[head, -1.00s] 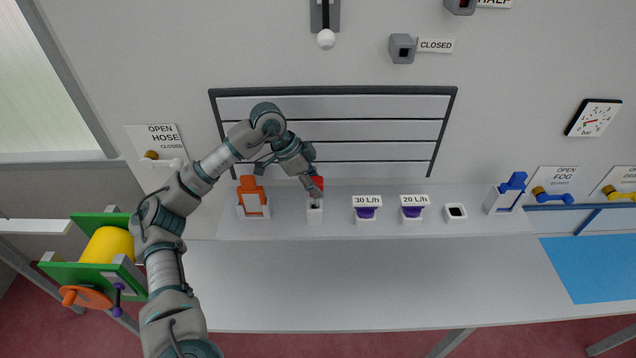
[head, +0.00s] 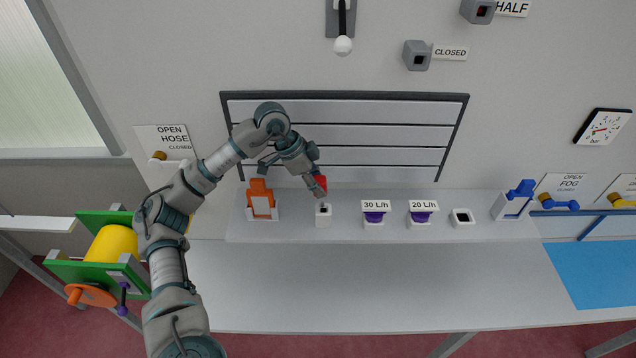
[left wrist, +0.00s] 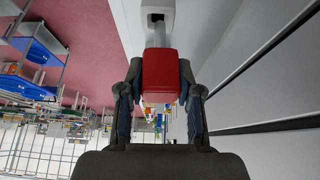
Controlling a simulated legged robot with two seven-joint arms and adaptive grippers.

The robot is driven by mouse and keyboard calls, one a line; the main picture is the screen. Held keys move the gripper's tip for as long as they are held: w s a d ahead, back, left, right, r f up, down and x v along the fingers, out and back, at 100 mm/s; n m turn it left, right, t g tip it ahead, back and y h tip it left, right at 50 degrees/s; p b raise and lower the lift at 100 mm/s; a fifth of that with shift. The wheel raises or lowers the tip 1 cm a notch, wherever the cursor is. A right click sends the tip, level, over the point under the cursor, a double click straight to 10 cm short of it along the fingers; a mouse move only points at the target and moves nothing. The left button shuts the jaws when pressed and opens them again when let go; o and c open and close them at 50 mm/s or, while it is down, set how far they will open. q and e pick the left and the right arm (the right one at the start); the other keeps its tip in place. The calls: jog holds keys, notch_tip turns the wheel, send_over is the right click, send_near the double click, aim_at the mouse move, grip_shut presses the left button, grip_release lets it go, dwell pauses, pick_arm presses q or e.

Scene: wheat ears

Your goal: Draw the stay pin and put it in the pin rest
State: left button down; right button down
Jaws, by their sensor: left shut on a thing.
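My left gripper (head: 316,180) is shut on a red block, which looks like the head of the stay pin (head: 321,186). In the left wrist view the red head (left wrist: 160,76) sits between the two fingers of my gripper (left wrist: 160,88). A white holder with a dark square opening, which looks like the pin rest (head: 323,219), stands just below it on the ledge; it also shows in the left wrist view (left wrist: 167,12). My right gripper is not in view.
An orange piece in a holder (head: 262,206) stands just left. Purple-topped 30 L/h (head: 374,219) and 20 L/h (head: 421,219) holders and an empty white socket (head: 463,225) stand right. Above are a slatted shutter (head: 345,109) and a CLOSED socket (head: 416,62). The bench (head: 370,285) is clear.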

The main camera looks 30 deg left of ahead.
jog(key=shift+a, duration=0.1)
pick_arm(q)
jog(key=shift+d+r+p, duration=0.1)
jog(key=shift+d+p, duration=0.1)
jog(key=shift+p, duration=0.1)
jog(key=shift+d+p, duration=0.2)
jog(key=shift+p, duration=0.1)
jog(key=shift+d+y+p, duration=0.25)
jog(key=shift+y+p, duration=0.2)
jog(key=shift+y, duration=0.05)
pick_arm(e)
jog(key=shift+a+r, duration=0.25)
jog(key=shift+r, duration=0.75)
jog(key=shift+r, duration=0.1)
pick_arm(q)
jog(key=shift+f, duration=0.3)
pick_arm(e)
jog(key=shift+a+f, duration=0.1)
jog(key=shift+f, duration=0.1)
